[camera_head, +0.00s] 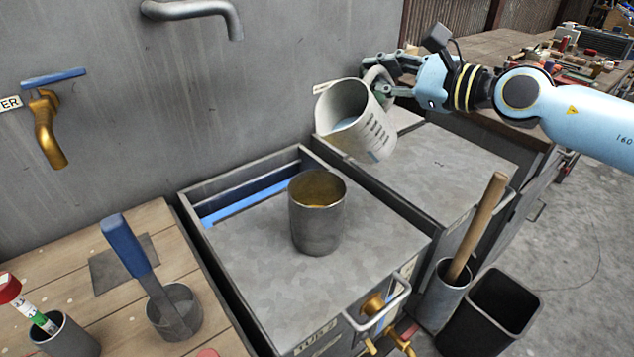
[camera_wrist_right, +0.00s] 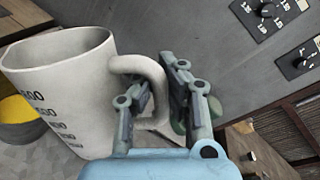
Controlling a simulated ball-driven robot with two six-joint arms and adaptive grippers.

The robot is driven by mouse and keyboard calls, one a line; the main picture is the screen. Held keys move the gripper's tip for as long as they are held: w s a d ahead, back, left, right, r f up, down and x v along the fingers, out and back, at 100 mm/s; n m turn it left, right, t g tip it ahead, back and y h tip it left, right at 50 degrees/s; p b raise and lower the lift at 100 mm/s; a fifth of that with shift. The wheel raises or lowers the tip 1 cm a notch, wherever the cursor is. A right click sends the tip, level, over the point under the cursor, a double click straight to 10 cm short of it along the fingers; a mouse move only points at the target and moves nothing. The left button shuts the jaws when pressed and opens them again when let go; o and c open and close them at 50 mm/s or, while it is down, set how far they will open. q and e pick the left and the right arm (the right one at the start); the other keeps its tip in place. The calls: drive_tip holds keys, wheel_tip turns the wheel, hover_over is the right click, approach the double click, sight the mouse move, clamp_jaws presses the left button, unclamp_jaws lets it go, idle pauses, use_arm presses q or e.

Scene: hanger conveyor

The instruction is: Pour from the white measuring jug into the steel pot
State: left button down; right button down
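The white measuring jug (camera_head: 370,135) is up in the air, above and to the right of the steel pot (camera_head: 318,225), tilted with its mouth toward the left. Something pale shows inside the jug; no stream leaves it. My right gripper (camera_head: 380,78) is shut on the jug's handle. In the right wrist view the jug (camera_wrist_right: 65,85) fills the left side, and the gripper's fingers (camera_wrist_right: 155,95) lie on both sides of the handle. The pot stands upright on the grey metal top, with a yellowish-brown inside. My left gripper is in no view.
A sunken slot with a blue strip (camera_head: 245,204) lies behind the pot. A blue-handled tool (camera_head: 125,245) stands in a metal cup at left. A wooden handle (camera_head: 478,225) sticks up from a holder at right, beside a black bin (camera_head: 500,305). Taps jut from the wall.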

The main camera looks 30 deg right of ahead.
drive_tip(key=shift+a+r+n+p, duration=0.2)
drive_tip(key=shift+r+n+p, duration=0.1)
drive_tip(key=shift+p, duration=0.25)
drive_tip(key=shift+a+n+p, duration=0.2)
drive_tip(key=shift+n+p, duration=0.1)
drive_tip(key=shift+p, duration=0.2)
drive_tip(key=shift+s+a+n+p, duration=0.1)
drive_tip(key=shift+a+n+p, duration=0.05)
drive_tip(key=shift+n+p, duration=0.15)
idle(0.5)
drive_tip(key=shift+a+r+n+p, duration=0.1)
drive_tip(key=shift+a+n+p, duration=0.2)
drive_tip(key=shift+p, duration=0.1)
drive_tip(key=shift+h, duration=0.4)
drive_tip(key=shift+a, duration=0.1)
drive_tip(key=shift+s+a+n+p, duration=0.1)
drive_tip(key=shift+a+n+p, duration=0.25)
drive_tip(key=shift+n+p, duration=0.25)
drive_tip(key=shift+a, duration=0.1)
